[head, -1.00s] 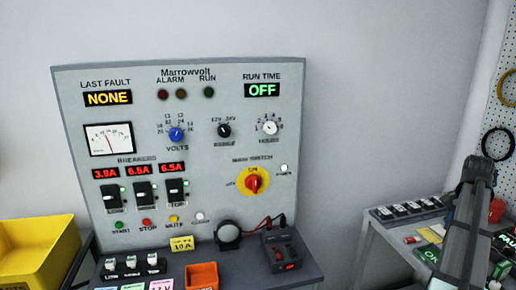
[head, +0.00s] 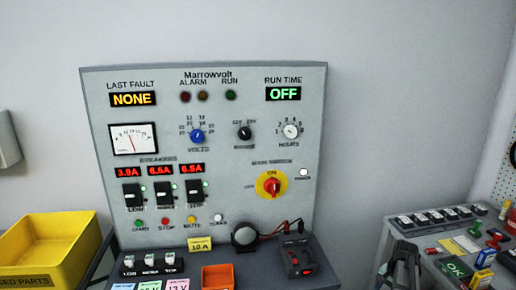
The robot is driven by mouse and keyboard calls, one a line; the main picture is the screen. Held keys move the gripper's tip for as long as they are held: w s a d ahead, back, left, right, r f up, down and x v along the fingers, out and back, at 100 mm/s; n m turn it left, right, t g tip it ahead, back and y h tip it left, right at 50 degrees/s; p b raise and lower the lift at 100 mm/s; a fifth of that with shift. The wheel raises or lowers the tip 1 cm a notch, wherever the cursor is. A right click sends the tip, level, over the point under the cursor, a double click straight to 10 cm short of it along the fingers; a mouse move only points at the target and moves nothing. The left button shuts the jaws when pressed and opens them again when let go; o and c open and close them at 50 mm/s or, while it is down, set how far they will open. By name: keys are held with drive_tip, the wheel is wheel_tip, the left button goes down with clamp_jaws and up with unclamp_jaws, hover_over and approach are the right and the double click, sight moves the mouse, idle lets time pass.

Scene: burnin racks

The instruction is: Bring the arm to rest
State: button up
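My gripper (head: 402,262) is at the lower right of the head view, in front of the right-hand bench. It is small and dark, and I cannot tell whether its fingers are open or shut. The grey Marrowvolt panel (head: 225,130) stands upright in the middle, apart from my gripper. Its run time display (head: 283,94) reads OFF and its last fault display (head: 132,99) reads NONE. The red and yellow main switch (head: 270,184) has ON marked above it. Several breakers (head: 163,194) sit at the panel's lower left.
A yellow bin (head: 55,248) stands at the lower left. An orange box (head: 217,277) and a dark device with leads (head: 297,257) sit on the shelf below the panel. The right bench (head: 428,240) holds a row of modules and small coloured items. The wall area above is clear.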

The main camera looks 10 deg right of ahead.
drive_tip(key=s+a+f+y, duration=0.2)
drive_tip(key=s+a+f, duration=0.3)
drive_tip(key=a+f, duration=0.75)
drive_tip(key=s+a+f+y, duration=0.1)
drive_tip(key=s+a+f, duration=0.4)
drive_tip(key=a+f, duration=0.75)
drive_tip(key=s+a+f+n+g+h, duration=0.2)
drive_tip(key=s+a+n, duration=0.4)
drive_tip(key=s, duration=0.5)
drive_tip(key=s+a+f+n+g+h, duration=0.2)
drive_tip(key=s+a+n+g, duration=0.3)
drive_tip(key=s+a, duration=0.3)
drive_tip(key=shift+s+a+f+n, duration=0.15)
drive_tip(key=shift+s+a+n, duration=0.35)
drive_tip(key=shift+s, duration=1.6)
drive_tip(key=shift+d, duration=0.1)
